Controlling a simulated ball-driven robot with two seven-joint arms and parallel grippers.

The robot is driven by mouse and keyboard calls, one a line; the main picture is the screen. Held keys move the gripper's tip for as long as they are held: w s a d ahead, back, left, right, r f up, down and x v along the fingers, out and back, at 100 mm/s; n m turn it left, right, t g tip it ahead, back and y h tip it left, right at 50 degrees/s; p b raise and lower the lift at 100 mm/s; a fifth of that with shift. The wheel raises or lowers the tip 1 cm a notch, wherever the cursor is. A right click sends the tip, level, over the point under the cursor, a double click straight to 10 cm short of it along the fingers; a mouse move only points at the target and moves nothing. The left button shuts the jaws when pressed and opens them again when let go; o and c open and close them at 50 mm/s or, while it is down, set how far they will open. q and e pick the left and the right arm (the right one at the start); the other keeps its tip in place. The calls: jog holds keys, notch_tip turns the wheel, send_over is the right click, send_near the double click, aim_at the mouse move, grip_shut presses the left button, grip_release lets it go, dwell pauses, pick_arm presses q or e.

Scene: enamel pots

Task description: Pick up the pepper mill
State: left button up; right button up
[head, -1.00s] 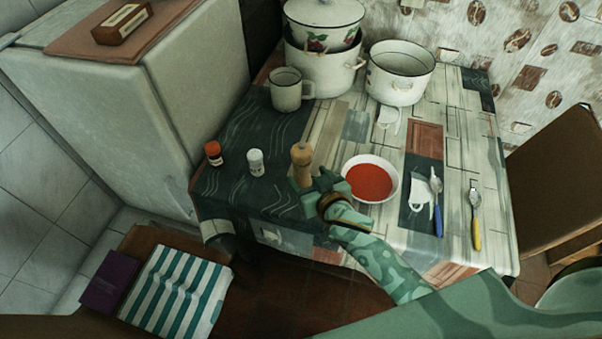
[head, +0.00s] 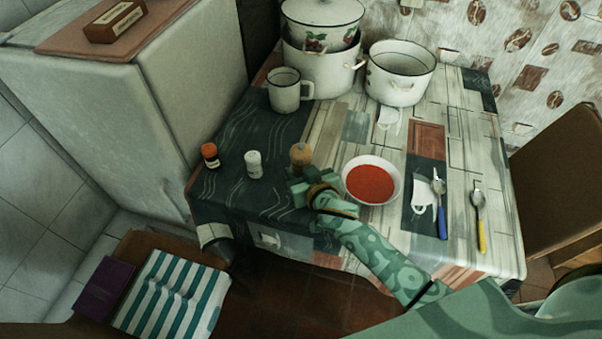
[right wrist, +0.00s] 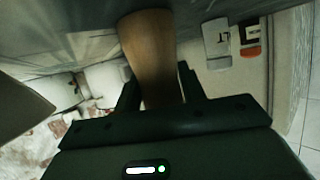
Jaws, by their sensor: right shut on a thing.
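The wooden pepper mill (head: 301,155) stands upright near the front of the table, its lower part hidden behind my right gripper (head: 305,186) in the head view. My right gripper is shut on the mill. In the right wrist view the mill's brown body (right wrist: 151,60) lies between the two dark fingers (right wrist: 158,88). I cannot tell whether its base touches the tablecloth. My left gripper is not in view.
A white shaker (head: 254,164) and an orange-capped jar (head: 210,156) stand left of the mill. A bowl of red soup (head: 370,182) is close on the right. A mug (head: 285,93) and pots (head: 399,75) stand farther back.

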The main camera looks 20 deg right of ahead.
aim_at(304, 166)
jog(key=shift+r+p, duration=0.3)
jog(key=shift+r, duration=0.2)
notch_tip(304, 166, up, 3)
jog(key=shift+f+p, duration=0.1)
jog(key=shift+p, duration=0.8)
jog(key=s+d+r+p, duration=0.6)
jog(key=s+d+r, duration=0.3)
jog(key=s, duration=0.1)
jog(key=shift+s+d, duration=0.15)
jog(key=shift+d, duration=0.15)
jog(key=shift+r, duration=0.15)
